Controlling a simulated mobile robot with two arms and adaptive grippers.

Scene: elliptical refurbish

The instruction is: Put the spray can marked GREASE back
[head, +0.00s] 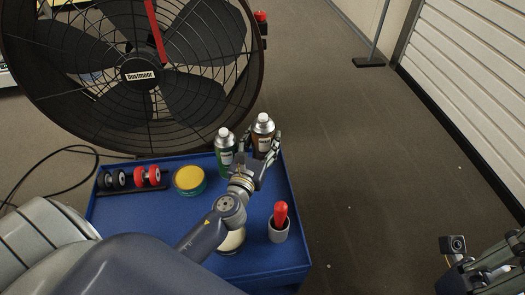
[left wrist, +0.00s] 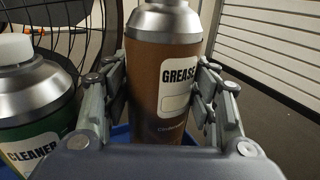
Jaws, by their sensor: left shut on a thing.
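The brown spray can marked GREASE (left wrist: 160,95) stands upright between the fingers of my left gripper (left wrist: 160,105), which is shut on it. In the head view the GREASE can (head: 262,127) is at the back right corner of the blue cart top (head: 260,205), with my left gripper (head: 265,146) around it. I cannot tell whether its base touches the cart, as the gripper hides it. A green can marked CLEANER (left wrist: 35,110) stands close to its left; it also shows in the head view (head: 225,152). My right gripper (head: 490,274) is at the lower right, away from the cart.
On the cart are a yellow-lidded round tin (head: 188,179), a dark holder with red and black rollers (head: 132,178), and a grey cup with a red-handled tool (head: 279,224). A large fan (head: 140,75) stands behind the cart. The floor to the right is clear.

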